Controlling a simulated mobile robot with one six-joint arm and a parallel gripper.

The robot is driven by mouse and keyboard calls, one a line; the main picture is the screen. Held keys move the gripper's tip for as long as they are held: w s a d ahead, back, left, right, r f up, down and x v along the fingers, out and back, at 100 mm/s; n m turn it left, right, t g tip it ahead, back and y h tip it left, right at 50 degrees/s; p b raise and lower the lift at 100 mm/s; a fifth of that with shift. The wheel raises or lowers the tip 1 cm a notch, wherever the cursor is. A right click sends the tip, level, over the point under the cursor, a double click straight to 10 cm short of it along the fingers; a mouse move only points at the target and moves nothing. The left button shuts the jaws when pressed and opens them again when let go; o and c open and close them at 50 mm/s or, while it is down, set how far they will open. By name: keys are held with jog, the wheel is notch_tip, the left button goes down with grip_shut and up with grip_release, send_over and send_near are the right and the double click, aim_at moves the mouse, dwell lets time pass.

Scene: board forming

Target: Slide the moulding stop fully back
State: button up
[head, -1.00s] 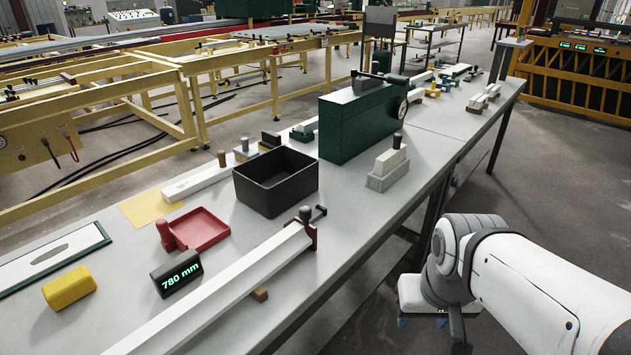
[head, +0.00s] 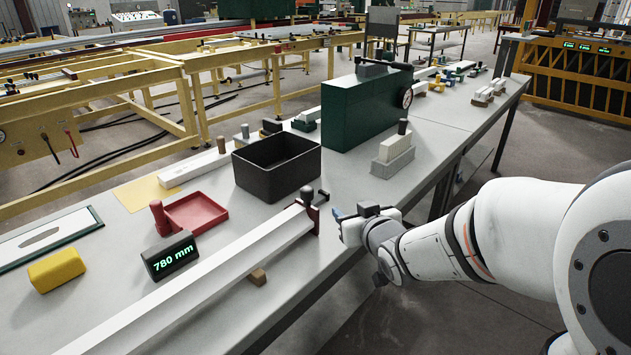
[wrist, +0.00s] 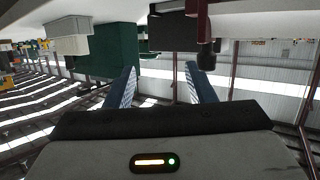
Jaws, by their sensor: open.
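The moulding stop (head: 311,212) looks to be the dark red bracket with a dark upright knob and a small side handle. It stands at the far end of a long white moulding (head: 215,275) on the grey bench. In the wrist view, the stop (wrist: 203,28) hangs upside down near the top, just right of centre and beyond the fingers. My gripper (head: 350,217) is just right of the stop at the bench's front edge, apart from it. In the wrist view, my gripper (wrist: 162,82) has its two blue fingers spread with nothing between them.
A black bin (head: 277,178) stands behind the stop, with a red tray (head: 196,212) to its left. A display reading 780 mm (head: 170,256) stands left of the moulding. A green box (head: 345,118) and a pale block (head: 392,160) stand farther along the bench.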

aim_at(311, 195)
jog(key=a+y, duration=0.1)
jog(key=a, duration=0.1)
jog(key=a+n+t+y+b, duration=0.1)
jog(key=a+y, duration=0.1)
jog(key=a+n+y, duration=0.1)
jog(key=a, duration=0.1)
jog(key=shift+w+a+r+y, duration=0.1)
jog(key=shift+w+y, duration=0.15)
jog(key=shift+y, duration=0.15)
jog(key=x, duration=0.7)
jog(key=shift+w+a+r, duration=0.1)
jog(key=shift+w, duration=0.1)
jog(key=shift+c, duration=0.4)
grip_shut()
